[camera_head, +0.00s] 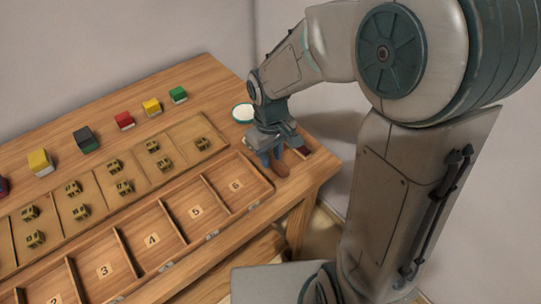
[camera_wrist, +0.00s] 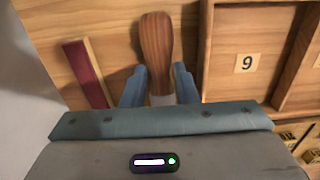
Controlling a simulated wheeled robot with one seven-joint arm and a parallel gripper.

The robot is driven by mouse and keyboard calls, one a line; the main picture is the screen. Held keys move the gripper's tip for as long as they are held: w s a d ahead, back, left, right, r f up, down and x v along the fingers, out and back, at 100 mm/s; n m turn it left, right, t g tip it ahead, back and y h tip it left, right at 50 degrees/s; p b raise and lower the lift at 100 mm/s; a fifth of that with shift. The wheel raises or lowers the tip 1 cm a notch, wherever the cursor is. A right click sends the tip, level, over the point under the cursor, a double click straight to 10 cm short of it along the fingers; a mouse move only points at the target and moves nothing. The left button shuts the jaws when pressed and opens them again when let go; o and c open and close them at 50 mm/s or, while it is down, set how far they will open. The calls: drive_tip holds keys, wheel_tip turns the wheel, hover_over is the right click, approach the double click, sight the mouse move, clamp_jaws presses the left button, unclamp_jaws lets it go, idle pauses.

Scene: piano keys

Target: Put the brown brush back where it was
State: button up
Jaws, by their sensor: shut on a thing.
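The brown brush (camera_wrist: 157,45) is between the two blue fingers of my gripper (camera_wrist: 160,85) in the wrist view. Its rounded wooden end points away from the palm, and a pale band shows between the fingers. My gripper is shut on it. In the head view my gripper (camera_head: 270,157) is at the table's right end, just beyond compartment 6, and the brush (camera_head: 281,169) shows as a small brown end beside the fingers. The rest of the brush is hidden by the gripper. Whether it touches the table I cannot tell.
A maroon strip with a pale wooden edge (camera_wrist: 86,74) lies left of the brush. The numbered tray (camera_head: 262,177) is close by. A teal-rimmed white bowl (camera_head: 243,113) stands behind my gripper. A tray of small brass-coloured pieces (camera_head: 178,160) and several coloured blocks (camera_head: 87,140) lie farther left.

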drive_tip(key=shift+f, duration=0.45)
drive_tip(key=o, duration=1)
